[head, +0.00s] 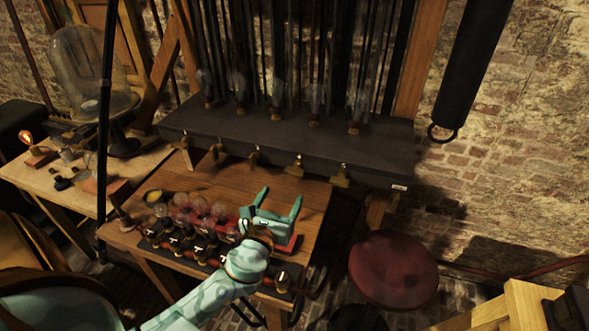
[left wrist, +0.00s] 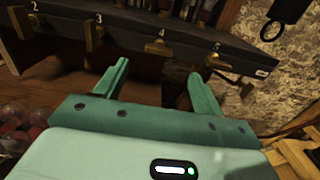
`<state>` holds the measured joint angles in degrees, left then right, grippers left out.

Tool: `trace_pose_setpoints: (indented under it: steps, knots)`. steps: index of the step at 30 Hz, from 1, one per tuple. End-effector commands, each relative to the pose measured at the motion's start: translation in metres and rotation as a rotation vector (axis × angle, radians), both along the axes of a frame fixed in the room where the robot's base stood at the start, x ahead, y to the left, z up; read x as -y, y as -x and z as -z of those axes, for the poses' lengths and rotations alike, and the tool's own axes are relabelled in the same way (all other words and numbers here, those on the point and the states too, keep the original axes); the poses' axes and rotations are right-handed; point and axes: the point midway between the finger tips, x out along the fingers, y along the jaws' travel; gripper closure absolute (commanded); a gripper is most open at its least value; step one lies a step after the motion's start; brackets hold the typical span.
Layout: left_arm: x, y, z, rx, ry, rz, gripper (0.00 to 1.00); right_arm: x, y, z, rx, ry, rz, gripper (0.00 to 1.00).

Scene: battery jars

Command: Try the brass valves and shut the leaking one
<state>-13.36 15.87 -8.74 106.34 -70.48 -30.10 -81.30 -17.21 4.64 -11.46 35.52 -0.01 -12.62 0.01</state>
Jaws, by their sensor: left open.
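A row of several brass valves hangs along the front edge of a dark shelf (head: 290,145). In the head view they run from the leftmost valve (head: 185,152) past the middle valve (head: 254,157) to the rightmost valve (head: 341,178). In the left wrist view, numbers mark valve 3 (left wrist: 94,38), valve 4 (left wrist: 157,48) and valve 5 (left wrist: 217,62). My left gripper (head: 281,198) is open and empty, below and in front of the right-hand valves, apart from them. It also shows in the left wrist view (left wrist: 159,70). I cannot tell which valve leaks.
Glass bulbs (head: 276,98) stand on the shelf. Below, a wooden bench (head: 300,220) carries round glass pieces (head: 200,206) and a dark strip with several small fittings beside my left arm. A red stool (head: 392,270) stands at right. A glass dome (head: 90,70) stands at left.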

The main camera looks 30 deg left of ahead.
Motion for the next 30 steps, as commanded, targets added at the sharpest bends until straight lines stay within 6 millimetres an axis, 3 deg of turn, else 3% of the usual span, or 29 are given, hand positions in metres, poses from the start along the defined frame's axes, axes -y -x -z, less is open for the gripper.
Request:
trace_pose_setpoints:
  steps: [6, 12, 18, 26, 30]
  knots:
    - [-0.014, -0.056, -0.001, 0.002, 0.001, -0.002, 0.31, 0.000, 0.000, -0.003, 0.000, 0.000, 0.000, 0.64]
    - [-0.022, -0.091, 0.000, 0.001, 0.003, -0.002, 0.31, 0.000, 0.000, 0.000, 0.000, 0.000, 0.000, 0.64]
    - [-0.026, -0.106, 0.000, 0.000, 0.003, -0.001, 0.31, 0.000, 0.000, 0.002, 0.000, 0.000, 0.000, 0.64]
    - [-0.026, -0.107, 0.000, 0.000, 0.004, -0.001, 0.31, 0.000, 0.000, 0.001, 0.000, 0.000, 0.000, 0.64]
    - [-0.026, -0.107, 0.000, 0.000, 0.003, -0.001, 0.67, 0.000, 0.000, 0.001, 0.000, 0.000, 0.001, 0.64]
